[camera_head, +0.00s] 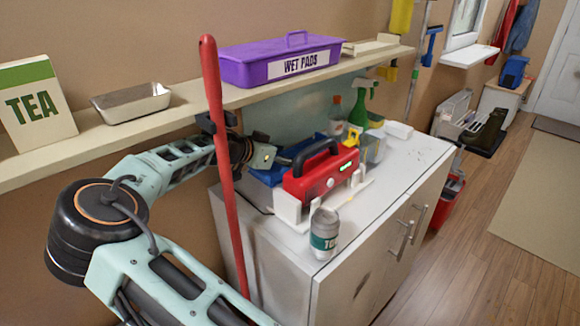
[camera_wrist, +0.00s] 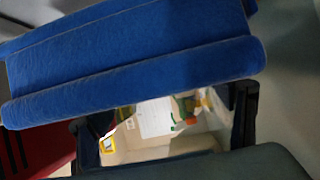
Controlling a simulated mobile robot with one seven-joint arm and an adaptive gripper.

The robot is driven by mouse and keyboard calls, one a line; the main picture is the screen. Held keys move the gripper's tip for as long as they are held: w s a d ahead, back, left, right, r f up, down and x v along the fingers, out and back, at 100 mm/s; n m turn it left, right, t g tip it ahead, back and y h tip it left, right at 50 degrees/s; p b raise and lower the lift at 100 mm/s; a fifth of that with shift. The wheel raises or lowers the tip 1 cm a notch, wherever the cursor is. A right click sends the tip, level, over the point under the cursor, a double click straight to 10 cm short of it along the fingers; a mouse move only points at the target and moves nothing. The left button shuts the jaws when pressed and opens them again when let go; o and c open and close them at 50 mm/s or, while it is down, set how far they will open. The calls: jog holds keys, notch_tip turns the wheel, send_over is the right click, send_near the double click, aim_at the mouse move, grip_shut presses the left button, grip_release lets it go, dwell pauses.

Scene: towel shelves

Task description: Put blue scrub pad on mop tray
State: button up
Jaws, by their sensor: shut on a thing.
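The blue scrub pad (camera_wrist: 135,65) fills the upper part of the wrist view as a thick, fuzzy blue slab, tilted in the picture. My gripper (camera_wrist: 165,128) is shut on it, with the dark fingers at its lower edge. In the head view my gripper (camera_head: 268,156) is over the left back of the white cabinet, behind a red device. Blue shows just below it (camera_head: 266,177), partly hidden by the device and a red pole; I cannot tell how much of that is the pad. I cannot pick out the mop tray with certainty; a dark tray (camera_head: 484,148) stands farther right.
The red device (camera_head: 323,176) and a grey can (camera_head: 324,242) stand on the white cabinet (camera_head: 378,208). A red pole (camera_head: 219,130) rises in front of my arm. The wall shelf (camera_head: 235,96) holds a purple WET PADS box (camera_head: 282,64) and a metal pan (camera_head: 131,102).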

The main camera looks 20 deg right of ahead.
notch_tip(320, 180, down, 3)
jog(key=shift+f, duration=0.15)
jog(key=o, duration=0.7)
jog(key=shift+o, duration=0.3)
jog(key=shift+a, duration=0.15)
